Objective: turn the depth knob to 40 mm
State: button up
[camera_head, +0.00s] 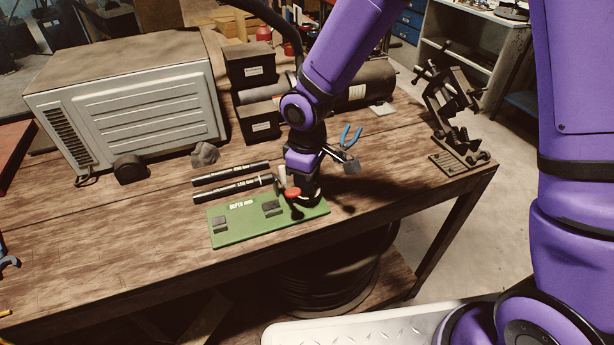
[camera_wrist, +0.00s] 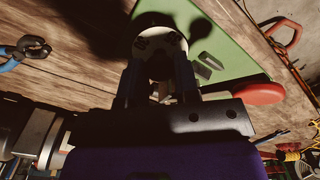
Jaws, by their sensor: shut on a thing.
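The green panel (camera_head: 240,230) with a "DEPTH mm" label lies on the front part of the wooden bench; it also shows in the wrist view (camera_wrist: 225,45). In the wrist view, the depth knob (camera_wrist: 159,42) looks like a pale round dial with dark marks. My gripper (camera_wrist: 159,82) is shut on it, with one dark finger on each side. The scale and the knob's setting cannot be read. In the head view, my gripper (camera_head: 303,190) is at the panel's right end and hides the knob.
A red round cap (camera_head: 292,191) is close beside my gripper. Blue-handled pliers (camera_head: 349,138) and a dark cylinder (camera_head: 365,85) lie farther back. A grey machine (camera_head: 130,100) stands at left.

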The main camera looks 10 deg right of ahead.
dwell(0.3)
jog(key=o, duration=0.6)
jog(key=shift+o, duration=0.2)
notch_tip(320, 180, up, 11)
jog(key=shift+d, duration=0.1)
jog(key=s+d+r+m+t, duration=0.2)
jog(key=s+d+r+m, duration=0.25)
jog(key=d+r, duration=0.45)
jog(key=s+d+r+m+t, duration=0.2)
jog(key=s+d+r+m, duration=0.35)
jog(key=d, duration=0.55)
jog(key=s+d+r+m+t, duration=0.1)
jog(key=s+d+r+m, duration=0.1)
jog(key=s, duration=0.6)
jog(key=d+r, duration=0.1)
jog(key=d, duration=0.1)
jog(key=shift+s+d+r, duration=0.2)
jog(key=shift+d, duration=0.2)
